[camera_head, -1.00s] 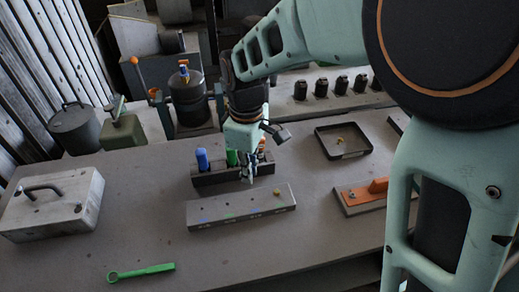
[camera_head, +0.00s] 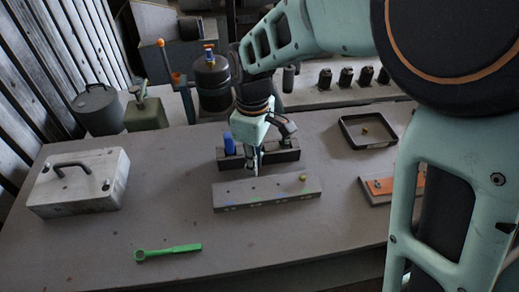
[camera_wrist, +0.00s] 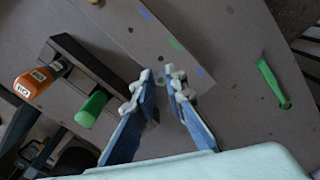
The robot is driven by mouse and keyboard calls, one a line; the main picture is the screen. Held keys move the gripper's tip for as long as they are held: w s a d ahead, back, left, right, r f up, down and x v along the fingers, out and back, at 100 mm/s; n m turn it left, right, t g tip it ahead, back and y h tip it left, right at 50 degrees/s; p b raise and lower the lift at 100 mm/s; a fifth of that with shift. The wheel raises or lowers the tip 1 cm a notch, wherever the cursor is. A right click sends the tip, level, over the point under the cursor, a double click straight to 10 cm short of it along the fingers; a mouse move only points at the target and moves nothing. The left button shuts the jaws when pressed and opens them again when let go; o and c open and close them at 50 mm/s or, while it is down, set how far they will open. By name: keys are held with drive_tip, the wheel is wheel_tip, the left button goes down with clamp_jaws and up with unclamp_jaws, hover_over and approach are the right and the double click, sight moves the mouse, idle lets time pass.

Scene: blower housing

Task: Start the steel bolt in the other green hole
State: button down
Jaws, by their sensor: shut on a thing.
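My gripper (camera_head: 255,170) points down at the back edge of the grey block (camera_head: 228,196), and its fingers show in the wrist view (camera_wrist: 160,84). It is shut on a small grey piece that looks like the steel bolt (camera_wrist: 160,80), mostly hidden between the fingertips. I cannot tell whether its tip touches the block. The green mark (camera_wrist: 175,44) lies between two blue ones. A yellow bolt head (camera_head: 302,178) sits at the block's right end.
A dark rack (camera_head: 288,156) with blue, green and orange handles stands close behind the block. A black tray (camera_head: 372,146) with a yellow piece and an orange fixture (camera_head: 382,187) lie right. A grey case (camera_head: 80,185) stands left. A green wrench (camera_head: 168,252) lies on clear table in front.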

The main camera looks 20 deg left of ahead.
drive_tip(key=b, duration=0.4)
hover_over(255, 188)
drive_tip(key=shift+s+f, duration=0.1)
drive_tip(key=shift+f, duration=2.85)
drive_tip(key=shift+f, duration=0.35)
drive_tip(key=shift+f, duration=0.15)
drive_tip(key=shift+f, duration=0.1)
drive_tip(key=shift+f, duration=0.1)
drive_tip(key=shift+f, duration=0.15)
drive_tip(key=c, duration=1.9)
unclamp_jaws()
drive_tip(key=shift+o, duration=0.7)
